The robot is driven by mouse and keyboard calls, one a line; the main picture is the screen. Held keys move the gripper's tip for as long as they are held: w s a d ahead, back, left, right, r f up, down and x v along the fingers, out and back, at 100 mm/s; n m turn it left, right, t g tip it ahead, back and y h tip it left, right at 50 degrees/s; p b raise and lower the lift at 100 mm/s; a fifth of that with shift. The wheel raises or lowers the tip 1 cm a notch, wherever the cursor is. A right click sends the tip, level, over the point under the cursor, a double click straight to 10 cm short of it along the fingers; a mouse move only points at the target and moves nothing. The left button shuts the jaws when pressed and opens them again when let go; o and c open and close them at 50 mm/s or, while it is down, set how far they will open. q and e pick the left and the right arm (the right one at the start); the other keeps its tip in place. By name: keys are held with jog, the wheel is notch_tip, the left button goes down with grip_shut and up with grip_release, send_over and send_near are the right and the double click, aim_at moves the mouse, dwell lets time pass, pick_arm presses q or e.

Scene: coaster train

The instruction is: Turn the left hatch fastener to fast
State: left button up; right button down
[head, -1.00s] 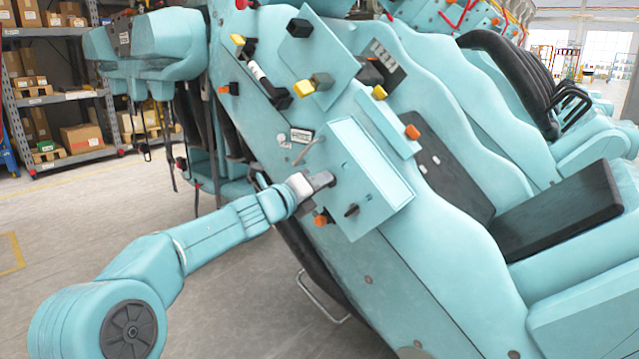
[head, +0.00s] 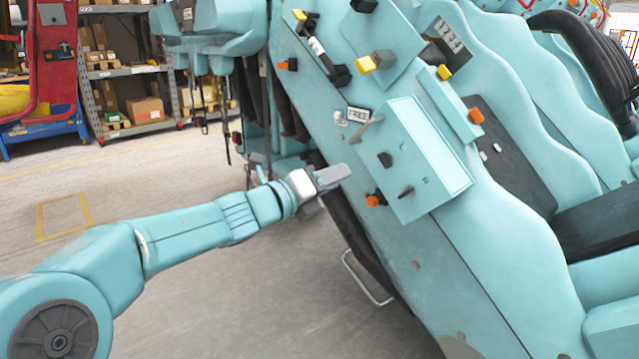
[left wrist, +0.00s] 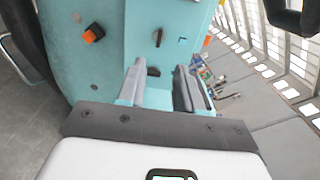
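The teal hatch panel (head: 432,150) stands tilted on the side of the coaster car. It carries two dark fasteners: an upper-left one (head: 385,159) and a lower-right one (head: 406,193). My left gripper (head: 335,178) is left of the upper-left fastener, apart from it. In the left wrist view my left gripper (left wrist: 160,88) is open and empty. A dark fastener (left wrist: 153,71) shows beyond and between its fingers, lying crosswise; another fastener (left wrist: 158,37) above it points along the picture's height. My right gripper is not in view.
A FREE label (head: 360,114) and a grey lever (head: 368,128) sit at the panel's upper-left edge. An orange knob (head: 375,200) is close below the panel's left edge. A bent metal bar (head: 366,280) is lower down. The floor at left is clear.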

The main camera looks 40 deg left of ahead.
pick_arm(q)
jog(key=shift+s+a, duration=0.1)
jog(key=shift+s, duration=1.5)
